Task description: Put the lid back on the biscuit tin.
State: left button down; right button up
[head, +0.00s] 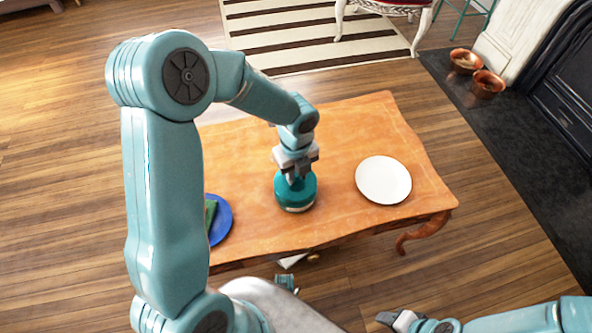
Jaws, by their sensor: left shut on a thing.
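The biscuit tin (298,208) stands on the wooden table, a short teal round tin with a pale band low on its side. The teal lid (306,189) is at the top of the tin, level as far as I see. I cannot tell whether it is fully seated or just above the rim. My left gripper (293,177) points down from above and is shut on the lid, hiding its middle. My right gripper (393,318) is low at the bottom right, away from the table, its jaws unclear.
The wooden table (350,125) has a white plate (383,180) right of the tin. A blue plate (222,222) with something green on it is at the left, partly behind my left arm. Copper pots (487,84) stand by the fireplace. The table's back is clear.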

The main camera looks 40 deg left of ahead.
dwell(0.6)
dwell(0.3)
pick_arm(q)
jog(key=shift+c, duration=1.8)
grip_release()
jog(key=shift+r, duration=0.1)
jog(key=shift+r+p, duration=3.45)
jog(key=shift+p, duration=0.15)
